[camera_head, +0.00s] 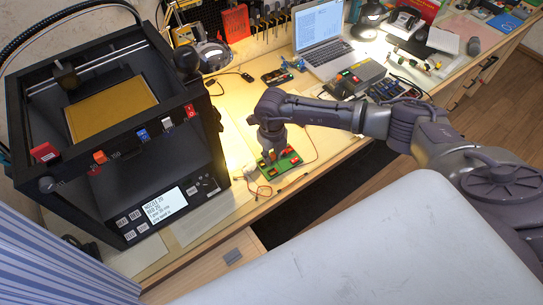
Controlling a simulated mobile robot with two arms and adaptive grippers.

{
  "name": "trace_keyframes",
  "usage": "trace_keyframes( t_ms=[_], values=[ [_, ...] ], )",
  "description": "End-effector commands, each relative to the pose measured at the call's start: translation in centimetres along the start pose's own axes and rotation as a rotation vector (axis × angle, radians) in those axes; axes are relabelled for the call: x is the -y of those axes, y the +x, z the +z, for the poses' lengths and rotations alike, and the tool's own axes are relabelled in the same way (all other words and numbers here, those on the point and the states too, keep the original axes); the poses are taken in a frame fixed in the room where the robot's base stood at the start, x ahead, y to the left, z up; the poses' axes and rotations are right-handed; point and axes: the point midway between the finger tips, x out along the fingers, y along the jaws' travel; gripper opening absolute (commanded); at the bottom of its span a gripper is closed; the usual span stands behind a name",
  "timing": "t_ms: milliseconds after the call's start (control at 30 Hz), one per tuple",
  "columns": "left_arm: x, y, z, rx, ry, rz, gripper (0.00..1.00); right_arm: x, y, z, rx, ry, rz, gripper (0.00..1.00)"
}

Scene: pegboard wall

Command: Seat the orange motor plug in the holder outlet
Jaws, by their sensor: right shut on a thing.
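My right gripper (271,155) reaches down from the right arm to a small green board (293,159) on the workbench. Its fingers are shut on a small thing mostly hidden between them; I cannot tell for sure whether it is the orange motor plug. Small red or orange parts sit on the board close to the fingertips. I cannot clearly make out the holder outlet. My left gripper is not in view.
A black 3D printer (118,185) stands close on the left. Thin wires (262,190) lie in front of the board by the bench edge. Behind are a laptop (322,38), a grey device (360,78) and tools. Some bare bench (236,130) shows between printer and board.

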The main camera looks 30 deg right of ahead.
Motion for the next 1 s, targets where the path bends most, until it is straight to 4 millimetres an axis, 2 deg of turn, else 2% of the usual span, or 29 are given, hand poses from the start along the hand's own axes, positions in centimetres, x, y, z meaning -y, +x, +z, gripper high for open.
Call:
trace_keyframes(
  t_ms=[167,400,700,1000],
  values=[
    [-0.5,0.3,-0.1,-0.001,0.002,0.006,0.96,0.2,0.6,0.1,-0.001,0.027,-0.002,0.07],
    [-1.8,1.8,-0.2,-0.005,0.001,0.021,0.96,0.2,2.5,0.1,-0.002,0.025,-0.002,0.07],
    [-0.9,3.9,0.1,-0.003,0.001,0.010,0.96,0.1,5.3,0.1,-0.002,0.024,-0.002,0.07],
    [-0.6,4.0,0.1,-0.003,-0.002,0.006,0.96,0.1,5.6,0.1,-0.001,0.023,-0.001,0.07]
  ],
)
